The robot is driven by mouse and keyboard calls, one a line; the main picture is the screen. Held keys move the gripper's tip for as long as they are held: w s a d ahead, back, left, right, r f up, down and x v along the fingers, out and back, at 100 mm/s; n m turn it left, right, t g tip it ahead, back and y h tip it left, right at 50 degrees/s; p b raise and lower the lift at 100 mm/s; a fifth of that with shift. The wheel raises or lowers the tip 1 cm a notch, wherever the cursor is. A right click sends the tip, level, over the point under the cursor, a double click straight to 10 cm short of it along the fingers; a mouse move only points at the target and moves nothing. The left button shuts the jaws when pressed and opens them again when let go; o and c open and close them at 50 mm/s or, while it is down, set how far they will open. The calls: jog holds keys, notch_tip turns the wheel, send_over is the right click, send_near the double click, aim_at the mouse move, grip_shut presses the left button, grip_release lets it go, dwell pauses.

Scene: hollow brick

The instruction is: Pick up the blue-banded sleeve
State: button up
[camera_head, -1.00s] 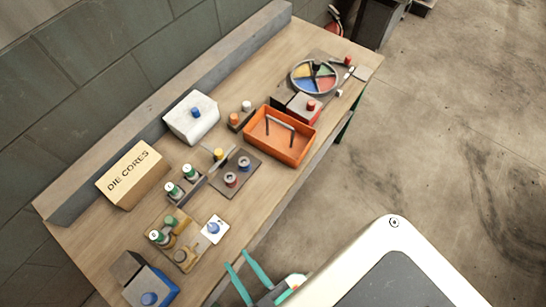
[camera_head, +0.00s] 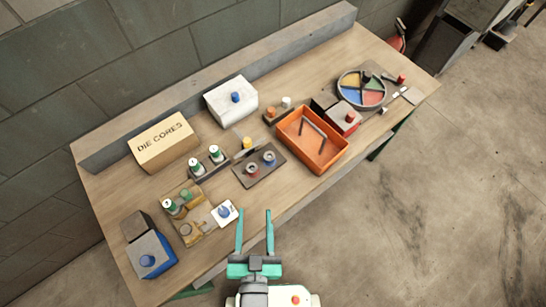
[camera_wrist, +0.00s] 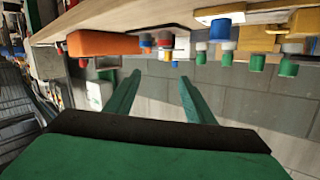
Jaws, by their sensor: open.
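The blue-banded sleeve (camera_head: 269,159) stands upright on a dark plate (camera_head: 256,178) on the bench. A similar sleeve with a red band (camera_head: 252,171) stands beside it on the left. My gripper (camera_head: 254,213) is open and empty, its two teal fingers pointing toward the plate from the bench's front edge, short of the sleeves. In the wrist view, which is upside down, the blue-banded sleeve (camera_wrist: 146,41) and the red-banded one (camera_wrist: 165,40) show beyond the open fingers (camera_wrist: 160,78). Nothing is between the fingers.
An orange tray (camera_head: 302,160) stands right of the plate. A white card with a blue knob (camera_head: 224,212) lies left of my fingers. Green-topped pieces (camera_head: 215,152) stand in a holder behind the plate. A DIE CORES box (camera_head: 163,142) and a white block (camera_head: 231,101) sit behind.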

jog(key=w+a+r+n+t+y, duration=0.1)
jog(key=w+a+r+y, duration=0.1)
jog(key=w+a+r, duration=0.4)
jog(key=w+a+r+n+y, duration=0.1)
jog(key=w+a+r+y, duration=0.2)
jog(key=w, duration=0.5)
jog(key=w+a+r+n+t+y, duration=0.1)
jog(key=w+a+r+y, duration=0.15)
jog(key=w+a, duration=0.45)
jog(key=w+a+r+n+g+y, duration=0.3)
jog(key=w+a+r+n+y, duration=0.3)
jog(key=r, duration=0.3)
jog(key=n+g+h, duration=1.4)
jog(key=n+g, duration=0.1)
jog(key=n, duration=0.3)
send_over(269, 157)
jog(key=shift+y, duration=0.25)
notch_tip(269, 157, down, 21)
jog(key=shift+a+r, duration=0.1)
jog(key=shift+w+d+f, duration=0.1)
jog(key=shift+f, duration=1.45)
jog(key=shift+d+f, duration=0.1)
jog(key=shift+f, duration=1.4)
jog(key=c, duration=1.2)
